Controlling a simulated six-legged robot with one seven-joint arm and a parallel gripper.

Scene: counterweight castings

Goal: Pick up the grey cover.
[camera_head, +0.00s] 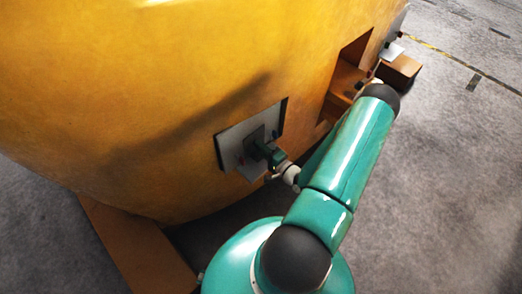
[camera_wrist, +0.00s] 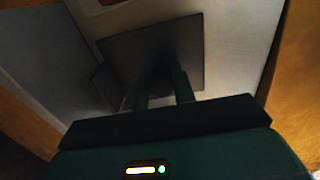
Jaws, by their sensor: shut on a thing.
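The grey cover (camera_head: 232,150) is a pale, roughly square panel at the side of a large yellow casting (camera_head: 150,90). A smaller dark square plate with a knob-like grip is on its face. A dark strip shows along the cover's right edge; I cannot tell how far it stands from the casting. My gripper (camera_head: 268,152) is shut on the grip at the cover's middle. In the wrist view, the two fingers of my gripper (camera_wrist: 163,92) close around the dark grip in front of the dark plate, with the pale cover (camera_wrist: 225,60) around it. The fingers partly hide the grip.
A rectangular recess (camera_head: 347,80) opens in the casting to the right of the cover. Grey floor (camera_head: 450,190) is clear at right.

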